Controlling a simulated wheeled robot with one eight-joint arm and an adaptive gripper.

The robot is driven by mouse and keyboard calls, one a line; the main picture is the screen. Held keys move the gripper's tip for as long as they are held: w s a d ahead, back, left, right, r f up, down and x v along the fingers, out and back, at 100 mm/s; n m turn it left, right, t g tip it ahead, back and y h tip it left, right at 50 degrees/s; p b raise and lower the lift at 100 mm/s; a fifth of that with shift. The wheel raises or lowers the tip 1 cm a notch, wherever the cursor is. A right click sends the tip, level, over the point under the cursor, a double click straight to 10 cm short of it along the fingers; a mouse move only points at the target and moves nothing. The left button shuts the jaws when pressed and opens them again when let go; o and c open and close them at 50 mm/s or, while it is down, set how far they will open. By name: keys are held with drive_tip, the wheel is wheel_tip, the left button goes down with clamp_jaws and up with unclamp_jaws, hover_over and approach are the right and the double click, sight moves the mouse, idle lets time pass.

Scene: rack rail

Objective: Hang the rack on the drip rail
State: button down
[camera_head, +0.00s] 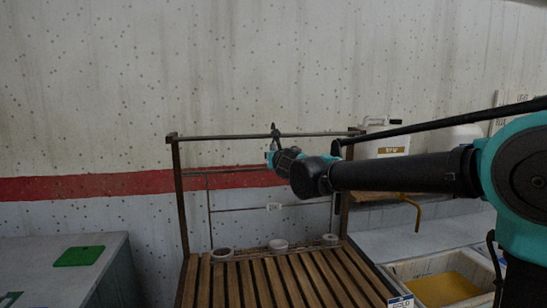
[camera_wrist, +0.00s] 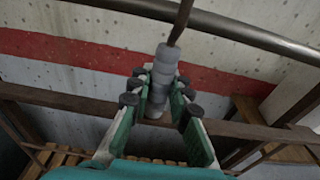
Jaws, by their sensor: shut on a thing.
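My gripper (camera_head: 274,157) is just below the drip rail (camera_head: 225,137), a thin dark bar across the top of a wooden slatted stand. In the wrist view my gripper (camera_wrist: 160,92) is shut on a grey ribbed piece (camera_wrist: 165,65), with a thin dark rod rising from its top. A grey bar, likely the rail (camera_wrist: 240,35), crosses behind that rod. In the head view a small dark upright part (camera_head: 275,131) shows at the rail above my gripper. I cannot tell whether it touches or hooks over the rail. No separate rack is clear; the held piece may be part of it.
The slatted top (camera_head: 275,282) lies below my gripper, with white round cups (camera_head: 222,254) along its back. A green mat (camera_head: 79,256) lies left; a yellow-filled bin (camera_head: 440,288) stands right.

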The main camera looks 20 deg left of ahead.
drive_tip(key=shift+f, duration=0.15)
idle(0.3)
drive_tip(key=shift+f, duration=1.3)
